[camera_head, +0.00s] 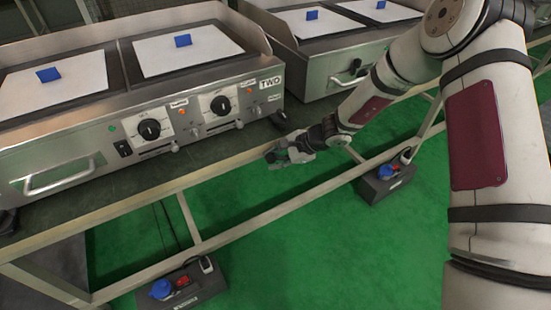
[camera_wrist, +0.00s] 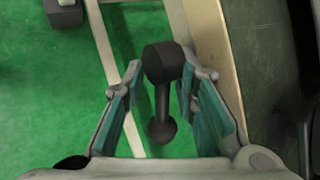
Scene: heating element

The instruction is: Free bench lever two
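A black lever (camera_wrist: 162,62) with a block-like head and a rounded knob (camera_wrist: 161,131) shows in the wrist view, between the fingers of my gripper (camera_wrist: 160,80). The fingers are spread on either side of it. Clear gaps show beside its stem; I cannot tell whether a fingertip touches its head. In the head view my gripper (camera_head: 288,150) hangs just off the front edge of the bench, below the right end of the griddle marked TWO (camera_head: 200,110). A small black part (camera_head: 280,119) shows at the bench edge just above it; I cannot tell if it is the same lever.
A second griddle (camera_head: 345,75) stands to the right. The bench's pale rail (camera_head: 180,190) runs under the griddles and shows beside the lever in the wrist view (camera_wrist: 215,60). Socket boxes (camera_head: 385,182) (camera_head: 180,290) lie below. The green floor (camera_head: 330,240) in front is clear.

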